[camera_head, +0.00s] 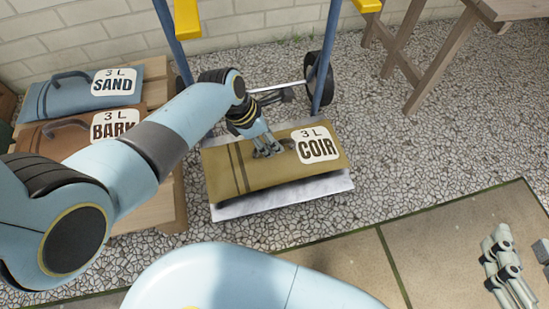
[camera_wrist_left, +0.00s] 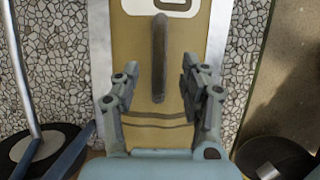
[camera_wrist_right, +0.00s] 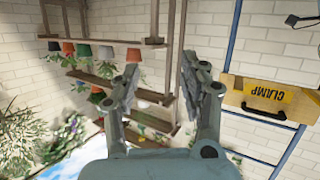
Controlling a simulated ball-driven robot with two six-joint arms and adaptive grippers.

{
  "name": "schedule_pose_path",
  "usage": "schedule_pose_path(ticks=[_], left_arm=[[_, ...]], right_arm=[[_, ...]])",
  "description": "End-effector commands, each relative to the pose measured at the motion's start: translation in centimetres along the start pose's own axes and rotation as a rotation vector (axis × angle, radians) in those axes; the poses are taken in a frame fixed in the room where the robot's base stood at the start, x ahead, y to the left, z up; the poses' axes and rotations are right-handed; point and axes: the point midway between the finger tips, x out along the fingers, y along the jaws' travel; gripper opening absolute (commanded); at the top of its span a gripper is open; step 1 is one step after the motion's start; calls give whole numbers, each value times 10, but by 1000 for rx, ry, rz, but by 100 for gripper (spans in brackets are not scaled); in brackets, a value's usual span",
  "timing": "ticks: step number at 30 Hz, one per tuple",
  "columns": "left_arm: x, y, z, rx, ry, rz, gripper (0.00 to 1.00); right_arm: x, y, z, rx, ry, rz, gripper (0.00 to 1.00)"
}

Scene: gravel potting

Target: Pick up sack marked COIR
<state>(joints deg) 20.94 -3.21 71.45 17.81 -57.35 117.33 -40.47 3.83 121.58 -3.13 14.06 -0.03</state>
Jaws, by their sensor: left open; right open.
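The tan sack marked COIR (camera_head: 235,178) lies flat on a silver plate (camera_head: 285,202) in the head view. Its label faces up at the right end. My left gripper (camera_head: 268,150) is over the middle of the sack and partly hides its handle. In the left wrist view, the dark handle (camera_wrist_left: 159,60) stands between the open fingers of my left gripper (camera_wrist_left: 160,80), with a gap on both sides. My right gripper (camera_head: 492,240) is open and empty at the lower right of the head view, away from the sack.
Sacks marked SAND (camera_head: 62,96) and BARK (camera_head: 60,133) lie on a wooden rack at left. A blue frame (camera_head: 326,65) with wheels stands behind the plate. A wooden table (camera_head: 445,50) is at upper right. The right wrist view shows shelves and a CLAMP box (camera_wrist_right: 262,100).

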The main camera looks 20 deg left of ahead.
Motion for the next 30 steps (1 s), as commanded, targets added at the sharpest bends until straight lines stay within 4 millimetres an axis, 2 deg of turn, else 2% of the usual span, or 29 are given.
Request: schedule_pose_path(ticks=[6, 15, 19, 26, 27, 30], left_arm=[[10, 0, 0, 0, -1, 0, 44], [22, 0, 0, 0, -1, 0, 44], [23, 0, 1, 0, -1, 1, 44], [22, 1, 2, 0, -2, 2, 44], [22, 1, 2, 0, -2, 2, 43], [22, 1, 2, 0, -2, 2, 30]], right_arm=[[18, 2, -52, -19, 194, 0, 44], [26, 2, -115, -43, 438, -2, 44], [26, 2, -128, -48, 486, -3, 44], [25, 2, -131, -49, 497, -3, 44], [25, 2, -131, -48, 497, -3, 44], [25, 2, -130, -48, 496, -3, 44]])
